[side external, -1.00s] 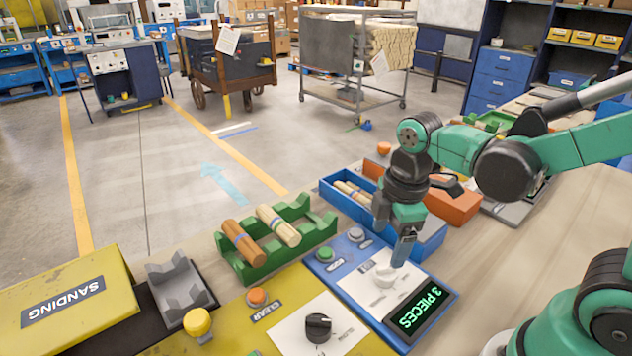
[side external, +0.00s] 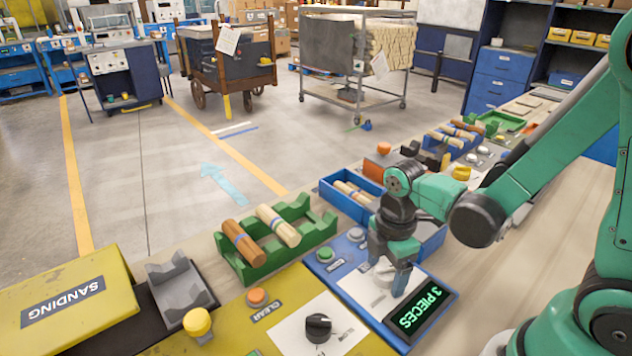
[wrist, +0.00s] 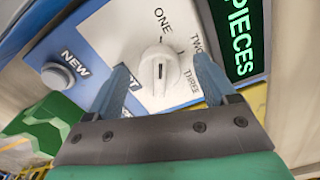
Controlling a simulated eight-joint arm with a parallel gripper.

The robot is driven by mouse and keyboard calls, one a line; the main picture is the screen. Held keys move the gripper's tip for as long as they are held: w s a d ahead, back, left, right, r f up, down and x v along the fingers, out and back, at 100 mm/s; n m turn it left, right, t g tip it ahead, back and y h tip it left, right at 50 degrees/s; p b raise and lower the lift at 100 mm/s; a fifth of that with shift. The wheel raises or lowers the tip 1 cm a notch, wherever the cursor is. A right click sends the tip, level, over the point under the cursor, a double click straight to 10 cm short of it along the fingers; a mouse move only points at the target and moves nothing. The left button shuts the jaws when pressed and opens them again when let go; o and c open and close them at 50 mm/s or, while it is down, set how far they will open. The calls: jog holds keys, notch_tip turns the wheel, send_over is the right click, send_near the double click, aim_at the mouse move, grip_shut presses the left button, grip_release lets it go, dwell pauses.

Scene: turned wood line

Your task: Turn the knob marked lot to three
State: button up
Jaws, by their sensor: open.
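The white lot knob (wrist: 160,75) stands on a white plate marked ONE, TWO and THREE. In the wrist view its dark slot runs nearly up and down the picture; which mark it points to is unclear. The knob also shows in the side view (side external: 382,274), partly behind a finger. My gripper (side external: 389,276) is open, pointing down over the knob. Its blue fingers stand on either side of the knob with gaps. The label nearby is partly hidden by the left finger. The display (side external: 421,309) beside the knob reads "3 PIECES" in green.
A grey NEW button (wrist: 57,76) and a green button (side external: 324,255) share the blue panel. A black knob (side external: 318,327) and orange CLEAR button (side external: 257,297) sit on the yellow panel. A green rack (side external: 252,262) and blue bin (side external: 347,204) stand close behind.

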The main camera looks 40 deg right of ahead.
grip_shut()
jog(key=shift+m, duration=0.4)
jog(key=m, duration=0.4)
jog(key=shift+m, duration=0.4)
jog(key=m, duration=1.2)
jog(key=shift+m, duration=0.3)
jog(key=m, duration=0.5)
jog(key=shift+m, duration=0.3)
